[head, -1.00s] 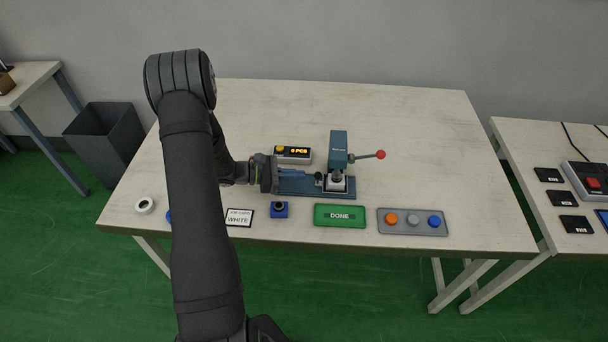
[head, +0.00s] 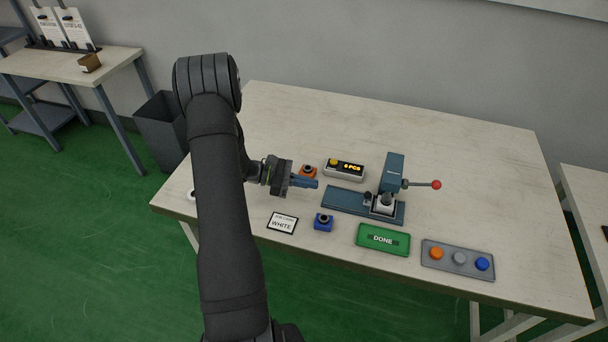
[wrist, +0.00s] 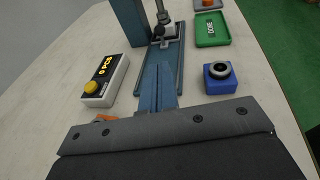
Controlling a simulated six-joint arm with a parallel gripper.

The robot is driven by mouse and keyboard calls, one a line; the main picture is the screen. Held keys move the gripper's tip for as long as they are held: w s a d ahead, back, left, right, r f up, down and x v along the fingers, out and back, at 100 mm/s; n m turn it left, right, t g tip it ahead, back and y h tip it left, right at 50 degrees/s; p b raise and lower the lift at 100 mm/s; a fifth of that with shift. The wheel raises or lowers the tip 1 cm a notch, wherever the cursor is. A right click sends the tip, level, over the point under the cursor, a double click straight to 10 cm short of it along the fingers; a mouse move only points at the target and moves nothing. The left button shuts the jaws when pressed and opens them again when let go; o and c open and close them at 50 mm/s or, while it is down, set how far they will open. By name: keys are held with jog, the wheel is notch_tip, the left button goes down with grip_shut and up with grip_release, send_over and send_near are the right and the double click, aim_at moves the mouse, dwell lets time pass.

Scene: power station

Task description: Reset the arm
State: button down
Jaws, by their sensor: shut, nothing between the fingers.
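My gripper (head: 316,184) is shut and empty, its blue fingers above the table just left of the blue press's base. In the wrist view the shut fingers (wrist: 157,88) point towards the press. The press (head: 393,172) stands upright with a lever ending in a red knob (head: 436,185). A white block with a dark round top (head: 384,205) sits under its head. My arm hides part of the table's left side.
Around the press are an orange block (head: 308,171), a counter reading "0 PCS" (head: 344,170), a "WHITE" card (head: 283,223), a blue block (head: 323,222), a green DONE tray (head: 383,239) and a grey tray with buttons (head: 457,260). The table's back is clear.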

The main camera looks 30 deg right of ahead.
jog(key=x, duration=1.4)
jog(key=c, duration=2.1)
grip_release()
